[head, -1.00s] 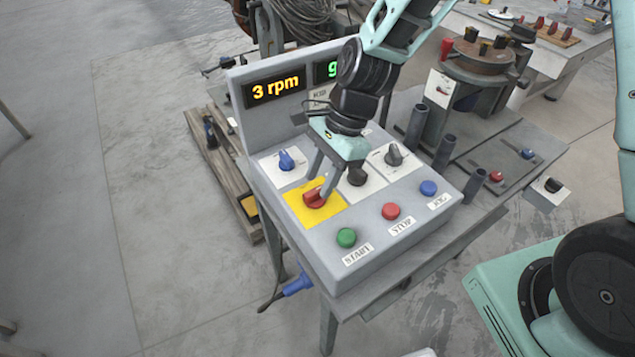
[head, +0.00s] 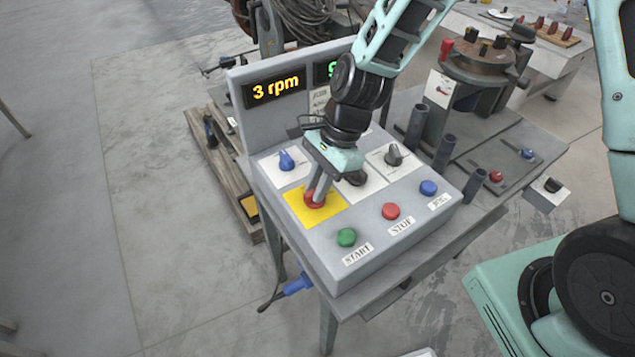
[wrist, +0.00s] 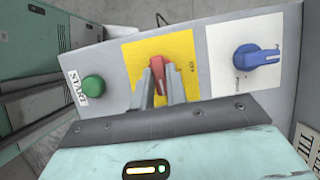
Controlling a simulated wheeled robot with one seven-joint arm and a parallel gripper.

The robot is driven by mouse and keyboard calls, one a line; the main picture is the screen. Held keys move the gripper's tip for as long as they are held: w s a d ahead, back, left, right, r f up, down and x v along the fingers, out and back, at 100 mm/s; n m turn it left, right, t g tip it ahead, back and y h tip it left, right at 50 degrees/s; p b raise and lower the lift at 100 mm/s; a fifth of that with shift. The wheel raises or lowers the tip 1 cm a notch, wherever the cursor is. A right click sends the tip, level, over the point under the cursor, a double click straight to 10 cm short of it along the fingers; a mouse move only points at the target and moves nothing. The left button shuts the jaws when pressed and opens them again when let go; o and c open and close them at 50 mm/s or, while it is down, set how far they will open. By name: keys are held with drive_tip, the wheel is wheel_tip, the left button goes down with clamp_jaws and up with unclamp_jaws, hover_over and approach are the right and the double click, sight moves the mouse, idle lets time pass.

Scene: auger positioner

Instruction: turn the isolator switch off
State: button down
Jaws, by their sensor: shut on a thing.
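The isolator switch (head: 311,203) is a red rotary handle on a yellow plate (head: 334,213) on the grey control box. In the wrist view the red handle (wrist: 158,73) stands between the two fingers, pointing up and slightly left on its yellow plate (wrist: 183,46). My gripper (head: 316,197) reaches down from above and is shut on the red handle, partly hiding it in the head view. The fingers show on both sides of the handle in the wrist view (wrist: 158,85).
Beside the isolator are a blue knob (head: 287,160) and a grey knob (head: 394,155). In front are green START (head: 347,237), red STOP (head: 391,211) and blue (head: 428,188) buttons. A display (head: 275,89) behind reads 3 rpm. A dark knob beside my gripper is partly hidden.

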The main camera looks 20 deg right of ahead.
drive_tip(key=n+p, duration=0.1)
drive_tip(key=n, duration=0.1)
drive_tip(key=n+g+h+p, duration=0.1)
drive_tip(key=n+p, duration=0.1)
drive_tip(key=shift+w+a+r+n+g, duration=0.1)
drive_tip(key=shift+w+r+n+g, duration=0.05)
drive_tip(key=shift+n+g, duration=0.15)
drive_tip(key=n, duration=0.2)
drive_tip(key=n+g+h+p, duration=0.1)
drive_tip(key=n, duration=0.1)
drive_tip(key=shift+w+a+n+h+p, duration=0.1)
drive_tip(key=shift+n+h+p, duration=0.2)
drive_tip(key=n, duration=0.2)
drive_tip(key=n+h, duration=0.1)
drive_tip(key=n, duration=0.1)
drive_tip(key=shift+a+h+p, duration=0.1)
drive_tip(key=shift+h+p, duration=0.2)
drive_tip(key=shift+a+n+h, duration=0.1)
drive_tip(key=shift+n+h, duration=0.6)
drive_tip(key=shift+n, duration=1.5)
drive_tip(key=c, duration=1.4)
unclamp_jaws()
